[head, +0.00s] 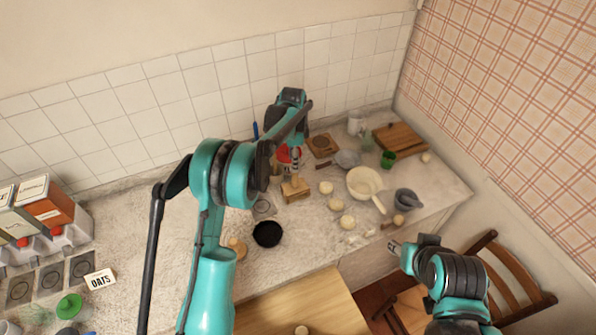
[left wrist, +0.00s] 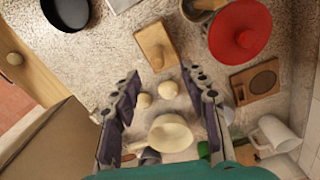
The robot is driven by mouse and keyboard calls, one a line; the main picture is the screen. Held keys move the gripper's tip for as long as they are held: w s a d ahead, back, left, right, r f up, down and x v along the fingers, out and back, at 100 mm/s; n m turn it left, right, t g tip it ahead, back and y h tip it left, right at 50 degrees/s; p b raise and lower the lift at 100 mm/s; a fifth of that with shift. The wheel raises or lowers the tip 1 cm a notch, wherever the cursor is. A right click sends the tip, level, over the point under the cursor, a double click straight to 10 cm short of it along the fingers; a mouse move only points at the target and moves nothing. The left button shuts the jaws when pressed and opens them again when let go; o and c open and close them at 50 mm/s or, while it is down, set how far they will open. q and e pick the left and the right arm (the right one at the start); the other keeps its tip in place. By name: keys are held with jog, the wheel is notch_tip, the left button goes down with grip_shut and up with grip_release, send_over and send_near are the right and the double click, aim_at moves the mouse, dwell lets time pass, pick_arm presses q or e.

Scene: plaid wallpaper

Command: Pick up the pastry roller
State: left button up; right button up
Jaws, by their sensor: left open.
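I cannot clearly make out a pastry roller. A light wooden block-shaped piece with a small upright part (head: 295,188) stands on the counter below my left gripper (head: 296,162); it may be the roller, but I cannot be sure. It also shows in the left wrist view (left wrist: 150,38), ahead of the fingertips. My left gripper (left wrist: 162,88) is open and empty, pointing down above the counter. Pale dough balls (left wrist: 143,101) show between its fingers, lower down. My right gripper (head: 394,246) is by the counter's front edge, apart from these things; its jaws are too small to read.
A cream pan (head: 361,180), a grey mortar (head: 407,199) and a cutting board (head: 400,138) stand to the right. A black bowl (head: 267,234) is nearer. A red lid (left wrist: 240,38) lies close to the wooden piece. A chair (head: 500,270) stands beyond the counter's front edge.

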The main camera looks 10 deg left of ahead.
aim_at(295, 174)
pick_arm(q)
jog(key=shift+s+f, duration=0.25)
jog(key=shift+s, duration=0.2)
jog(key=shift+w+d+f, duration=0.15)
jog(key=shift+f, duration=1.55)
jog(key=shift+w+d+f, duration=0.1)
jog(key=shift+w+f, duration=0.05)
jog(key=shift+f, duration=1.5)
pick_arm(e)
jog(key=shift+s+r, duration=0.25)
jog(key=shift+s, duration=0.2)
pick_arm(q)
grip_shut()
